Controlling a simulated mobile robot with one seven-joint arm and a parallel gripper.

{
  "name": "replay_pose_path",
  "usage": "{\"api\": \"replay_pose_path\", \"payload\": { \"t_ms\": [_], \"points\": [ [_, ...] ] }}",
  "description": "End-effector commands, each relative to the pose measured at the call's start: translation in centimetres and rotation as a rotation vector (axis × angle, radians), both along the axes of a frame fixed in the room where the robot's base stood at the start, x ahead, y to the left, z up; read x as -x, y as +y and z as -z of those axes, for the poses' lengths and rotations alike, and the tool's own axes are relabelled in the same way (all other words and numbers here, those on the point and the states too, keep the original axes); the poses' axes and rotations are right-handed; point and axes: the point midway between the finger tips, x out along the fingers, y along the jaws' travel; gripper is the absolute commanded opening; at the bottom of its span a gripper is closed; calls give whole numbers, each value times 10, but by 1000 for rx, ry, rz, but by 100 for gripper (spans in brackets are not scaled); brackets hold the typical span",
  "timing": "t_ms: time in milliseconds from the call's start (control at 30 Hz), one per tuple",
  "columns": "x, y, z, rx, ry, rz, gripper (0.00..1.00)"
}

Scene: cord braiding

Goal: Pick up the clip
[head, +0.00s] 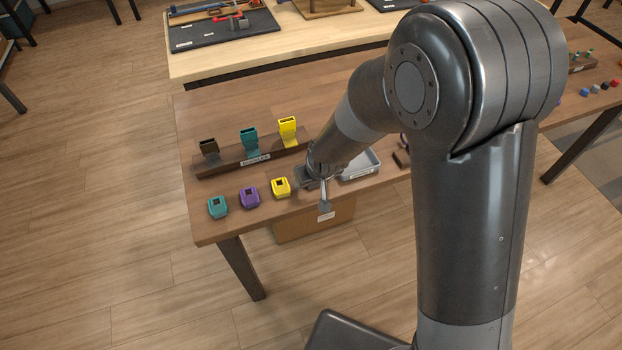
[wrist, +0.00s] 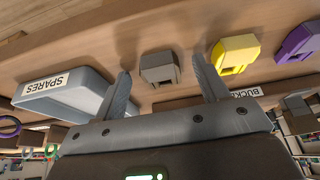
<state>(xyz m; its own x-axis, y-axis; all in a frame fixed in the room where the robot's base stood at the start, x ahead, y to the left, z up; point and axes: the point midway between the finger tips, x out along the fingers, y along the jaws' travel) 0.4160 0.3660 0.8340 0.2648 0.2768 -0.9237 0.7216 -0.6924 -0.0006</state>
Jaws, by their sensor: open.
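A dark grey clip (wrist: 159,68) sits on the wooden table in the wrist view, between the two fingers of my gripper (wrist: 160,74). The fingers are open, with a visible gap on each side of the clip. In the head view the grey clip (head: 304,177) is partly hidden by my gripper (head: 323,192), which is low over the table's front edge. A yellow clip (head: 281,187), a purple clip (head: 249,197) and a teal clip (head: 217,207) lie in a row to its left. Whether the fingers touch the grey clip cannot be told.
A labelled wooden rack (head: 245,160) behind the row holds upright brown, teal and yellow buckles. A grey tray marked SPARES (wrist: 68,92) stands beside the grey clip. A cardboard box (head: 315,221) is under the table. My arm hides part of the table's right side.

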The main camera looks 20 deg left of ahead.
Motion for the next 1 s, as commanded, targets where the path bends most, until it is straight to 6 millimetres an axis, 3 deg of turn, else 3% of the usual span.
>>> {"api": "replay_pose_path", "payload": {
  "t_ms": [233, 800, 1000],
  "points": [
    [0, 0, 1, 0, 0, 0, 66],
    [0, 0, 1, 1, 1, 0, 20],
    [0, 0, 1, 1, 1, 0, 19]
  ]
}}
